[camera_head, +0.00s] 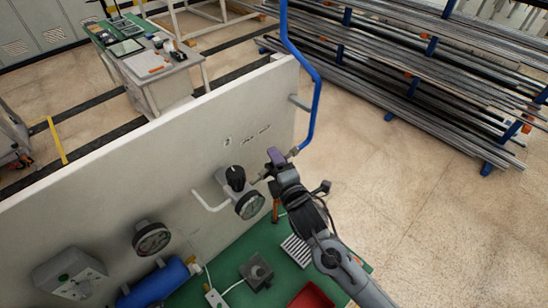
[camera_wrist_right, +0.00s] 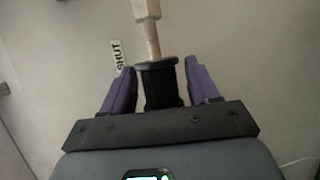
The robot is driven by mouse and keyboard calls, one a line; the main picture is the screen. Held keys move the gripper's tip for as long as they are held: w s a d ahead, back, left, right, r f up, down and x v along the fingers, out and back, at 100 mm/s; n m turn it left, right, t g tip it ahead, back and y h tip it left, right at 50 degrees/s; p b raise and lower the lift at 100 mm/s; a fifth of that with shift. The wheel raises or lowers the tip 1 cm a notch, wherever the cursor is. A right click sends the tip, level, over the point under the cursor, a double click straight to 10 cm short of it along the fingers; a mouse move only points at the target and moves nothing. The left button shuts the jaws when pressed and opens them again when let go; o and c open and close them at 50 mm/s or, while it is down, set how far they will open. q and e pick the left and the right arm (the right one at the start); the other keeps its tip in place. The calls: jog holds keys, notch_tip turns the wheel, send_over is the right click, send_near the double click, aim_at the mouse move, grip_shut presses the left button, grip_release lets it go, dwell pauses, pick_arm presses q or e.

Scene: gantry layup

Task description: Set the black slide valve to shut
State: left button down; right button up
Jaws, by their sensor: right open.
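The black slide valve (camera_wrist_right: 160,85) shows in the right wrist view as a black sleeve with a wider collar on a pale metal pipe (camera_wrist_right: 149,40). A small "SHUT" label (camera_wrist_right: 117,55) is on the panel left of the collar. My right gripper (camera_wrist_right: 159,66) has its two purple fingers on either side of the black sleeve, open; narrow gaps show and contact cannot be told. In the head view my right gripper (camera_head: 275,158) is at the panel near the blue pipe's lower end and hides most of the valve. My left gripper is out of view.
A round gauge (camera_head: 250,205) and black knob (camera_head: 235,177) sit just left of my right gripper. The blue pipe (camera_head: 317,100) rises right of it. The pale panel (camera_head: 150,170) runs behind. A green bench top (camera_head: 225,262) holds a blue cylinder (camera_head: 155,286) and a red tray (camera_head: 312,298).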

jog(key=shift+x, duration=0.85)
jog(key=shift+c, duration=0.4)
grip_shut()
